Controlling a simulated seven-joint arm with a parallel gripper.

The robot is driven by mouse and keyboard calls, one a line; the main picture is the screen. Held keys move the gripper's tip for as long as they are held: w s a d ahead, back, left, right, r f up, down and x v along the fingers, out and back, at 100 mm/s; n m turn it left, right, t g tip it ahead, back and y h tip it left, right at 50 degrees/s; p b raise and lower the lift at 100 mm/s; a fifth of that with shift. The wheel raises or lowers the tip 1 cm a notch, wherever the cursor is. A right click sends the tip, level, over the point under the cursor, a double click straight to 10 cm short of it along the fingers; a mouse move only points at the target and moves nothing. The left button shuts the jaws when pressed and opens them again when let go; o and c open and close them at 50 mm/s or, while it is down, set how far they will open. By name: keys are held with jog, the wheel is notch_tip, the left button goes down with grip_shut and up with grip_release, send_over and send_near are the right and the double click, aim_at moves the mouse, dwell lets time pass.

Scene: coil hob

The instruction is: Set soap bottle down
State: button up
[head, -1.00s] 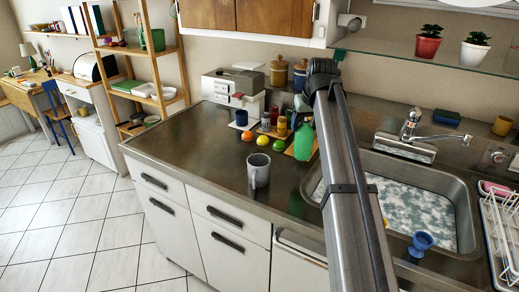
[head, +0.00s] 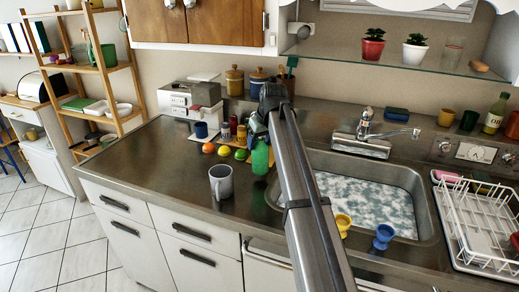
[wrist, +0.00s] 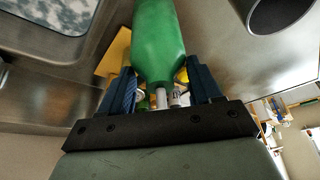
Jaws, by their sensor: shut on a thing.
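The green soap bottle (head: 260,158) is upright over the counter, left of the sink and right of the fruit in the head view. My gripper (head: 262,130) is shut on its upper part. In the wrist view the bottle (wrist: 158,45) sits between the two blue fingers of my gripper (wrist: 163,82). I cannot tell whether its base touches the counter.
A grey mug (head: 221,182) stands to the left and nearer. A lime (head: 240,155) and other fruit lie close left. The sink (head: 365,205) is to the right. Jars stand behind. The counter's left part (head: 150,155) is clear.

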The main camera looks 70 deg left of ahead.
aim_at(260, 149)
jog(key=shift+f, duration=1.7)
jog(key=o, duration=1.6)
jog(key=v, duration=1.2)
